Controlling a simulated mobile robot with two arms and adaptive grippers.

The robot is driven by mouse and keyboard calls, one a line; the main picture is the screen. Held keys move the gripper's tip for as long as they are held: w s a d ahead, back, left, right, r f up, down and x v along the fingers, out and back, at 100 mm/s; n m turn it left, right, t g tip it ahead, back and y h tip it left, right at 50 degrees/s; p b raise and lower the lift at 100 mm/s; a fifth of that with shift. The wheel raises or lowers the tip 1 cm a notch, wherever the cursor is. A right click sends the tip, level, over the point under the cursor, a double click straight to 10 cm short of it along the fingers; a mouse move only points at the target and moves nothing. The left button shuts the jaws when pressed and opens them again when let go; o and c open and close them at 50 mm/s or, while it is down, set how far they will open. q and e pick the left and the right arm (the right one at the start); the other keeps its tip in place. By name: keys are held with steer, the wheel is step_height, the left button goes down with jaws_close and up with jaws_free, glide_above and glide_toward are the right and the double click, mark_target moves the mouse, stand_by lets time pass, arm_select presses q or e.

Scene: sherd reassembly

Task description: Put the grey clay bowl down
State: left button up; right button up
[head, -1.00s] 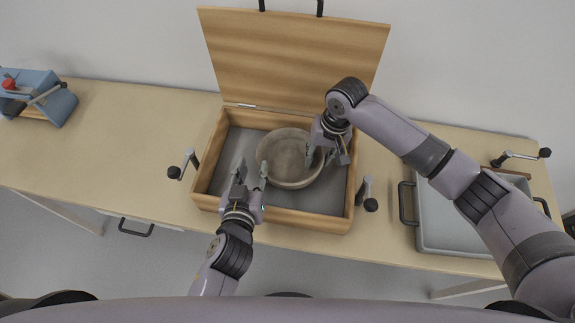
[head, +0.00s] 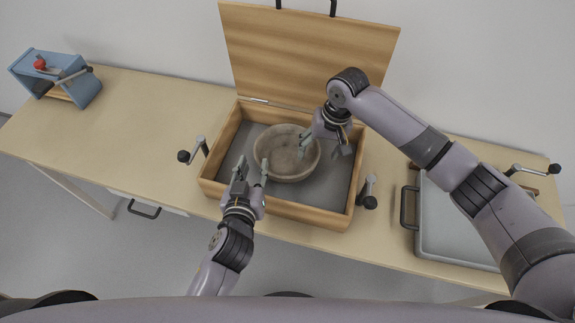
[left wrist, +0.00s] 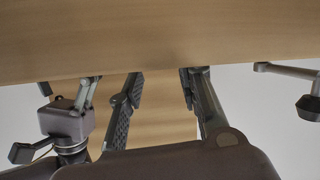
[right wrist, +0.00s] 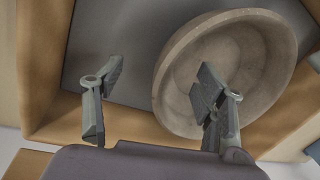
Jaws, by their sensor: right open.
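My right gripper (head: 325,147) is open at the bowl's right side. In the right wrist view, one finger of my right gripper (right wrist: 158,75) overlaps the bowl's inside and the other is outside it. My left gripper (head: 253,167) is open and empty at the bowl's front left; it also shows in the left wrist view (left wrist: 160,80). Whether it touches the bowl cannot be told.
The case lid (head: 310,55) stands open at the back. Crank handles (head: 192,152) (head: 368,193) flank the case. A grey tray (head: 455,235) is at the right, partly behind my right arm. A blue device (head: 57,78) stands far left. The table (head: 140,125) left of the case is clear.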

step_height(320, 180, up, 9)
steer(key=w+d, duration=0.2)
stand_by(0.6)
